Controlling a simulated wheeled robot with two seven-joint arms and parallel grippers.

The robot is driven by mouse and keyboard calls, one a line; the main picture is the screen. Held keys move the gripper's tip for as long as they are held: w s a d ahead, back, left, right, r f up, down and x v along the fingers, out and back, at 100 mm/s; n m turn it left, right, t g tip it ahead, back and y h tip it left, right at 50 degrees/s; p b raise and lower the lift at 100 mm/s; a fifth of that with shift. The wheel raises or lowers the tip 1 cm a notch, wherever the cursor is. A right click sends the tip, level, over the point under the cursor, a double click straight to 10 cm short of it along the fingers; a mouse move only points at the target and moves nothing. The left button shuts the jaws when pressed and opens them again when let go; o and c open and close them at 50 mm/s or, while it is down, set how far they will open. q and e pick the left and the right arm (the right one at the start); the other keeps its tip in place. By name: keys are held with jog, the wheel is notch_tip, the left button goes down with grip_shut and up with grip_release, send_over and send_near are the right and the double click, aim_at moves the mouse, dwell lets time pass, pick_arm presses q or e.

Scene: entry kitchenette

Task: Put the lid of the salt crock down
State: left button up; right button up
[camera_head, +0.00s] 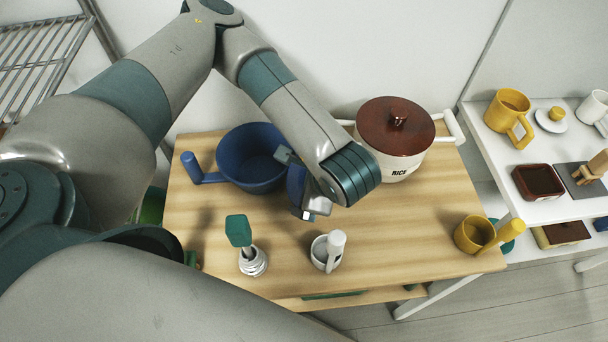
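No crock marked salt can be made out. My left gripper (303,212) hangs over the middle of the wooden table, and its fingers are mostly hidden by my wrist. A dark blue piece (296,186) shows at this gripper, narrow as if seen edge-on. It may be a lid, but I cannot tell whether the fingers are shut on it. Just left of it stands a blue pot (243,153) with a side handle, open at the top. A white crock marked RICE (402,171) has its brown lid (395,124) on. My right gripper is not in view.
On the wooden table (408,232) stand a small white cup (320,256), a green-topped item on a pale base (239,231) and a yellow mug (468,237). The table between the cup and mug is clear. A white shelf unit (490,139) with crockery stands at right.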

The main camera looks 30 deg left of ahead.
pick_arm(q)
jog(key=shift+r, duration=0.1)
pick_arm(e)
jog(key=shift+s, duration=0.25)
pick_arm(q)
jog(key=shift+r+p, duration=0.1)
jog(key=shift+p, duration=0.25)
jog(key=shift+b+v, duration=0.3)
jog(key=shift+v, duration=0.6)
jog(key=b+v, duration=0.1)
jog(key=v, duration=0.4)
jog(key=shift+s+d+r, duration=0.1)
jog(key=shift+d+r, duration=0.1)
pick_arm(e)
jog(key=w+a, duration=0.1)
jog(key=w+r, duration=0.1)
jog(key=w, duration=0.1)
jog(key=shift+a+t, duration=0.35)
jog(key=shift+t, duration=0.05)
pick_arm(q)
jog(key=shift+c, duration=0.3)
